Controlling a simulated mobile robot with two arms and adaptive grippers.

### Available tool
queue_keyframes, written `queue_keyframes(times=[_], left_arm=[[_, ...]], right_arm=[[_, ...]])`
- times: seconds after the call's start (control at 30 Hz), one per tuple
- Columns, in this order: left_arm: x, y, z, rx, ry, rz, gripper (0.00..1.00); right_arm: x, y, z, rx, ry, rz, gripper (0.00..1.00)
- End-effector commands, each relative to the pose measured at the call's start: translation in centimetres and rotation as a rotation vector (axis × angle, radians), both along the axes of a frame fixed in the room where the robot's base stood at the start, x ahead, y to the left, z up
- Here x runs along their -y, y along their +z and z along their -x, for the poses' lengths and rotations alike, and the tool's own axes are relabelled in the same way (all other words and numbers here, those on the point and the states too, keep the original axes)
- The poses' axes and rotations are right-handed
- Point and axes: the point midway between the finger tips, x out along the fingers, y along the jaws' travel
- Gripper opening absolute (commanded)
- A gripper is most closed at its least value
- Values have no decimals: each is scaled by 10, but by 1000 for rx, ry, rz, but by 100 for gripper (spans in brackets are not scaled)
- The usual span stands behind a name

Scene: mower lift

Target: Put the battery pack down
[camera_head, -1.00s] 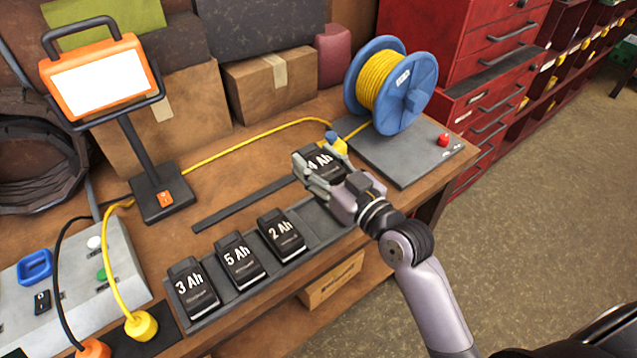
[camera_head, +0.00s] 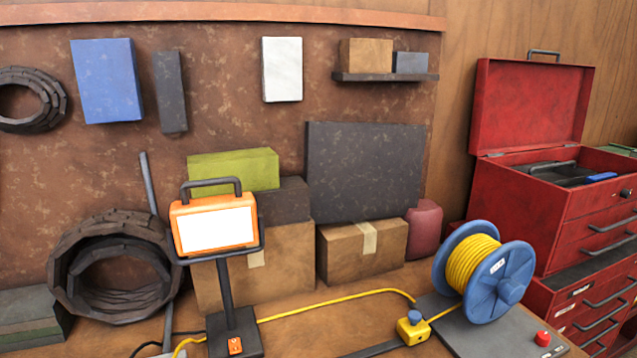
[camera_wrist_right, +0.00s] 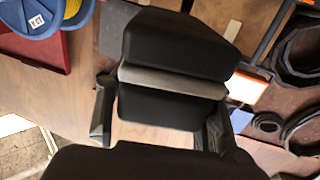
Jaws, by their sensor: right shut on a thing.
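The battery pack (camera_wrist_right: 178,45) fills the middle of the right wrist view, black with a pale grey band across it. My right gripper (camera_wrist_right: 158,112) is shut on it, one finger at each side. The pack's label is not visible from here. What lies directly beneath the pack is hidden, so I cannot tell whether it touches anything. The head view shows neither gripper, nor the pack, nor the battery tray. My left gripper is in neither current view.
The workbench carries an orange work lamp (camera_head: 215,227), a blue reel of yellow cable (camera_head: 485,270), cardboard boxes (camera_head: 362,250) and a tyre (camera_head: 115,265). A red tool cabinet (camera_head: 540,200) stands at right. The yellow cable crosses the bench.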

Motion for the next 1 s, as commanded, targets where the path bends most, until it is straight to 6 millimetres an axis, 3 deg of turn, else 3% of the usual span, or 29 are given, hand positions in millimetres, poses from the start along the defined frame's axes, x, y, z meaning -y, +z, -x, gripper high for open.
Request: queue_keyframes(times=[0.2, 0.5, 0.77, 1.0], left_arm=[[0, 0, 0, 0, 0, 0, 51], [0, 0, 0, 0, 0, 0, 51], [0, 0, 0, 0, 0, 0, 51], [0, 0, 0, 0, 0, 0, 51]], right_arm=[[13, -24, 48, -2, -98, -3, 2], [19, -29, 74, 6, -145, -1, 2], [18, -27, 68, 11, -136, -1, 2], [7, -7, 21, 18, -51, 1, 2]])
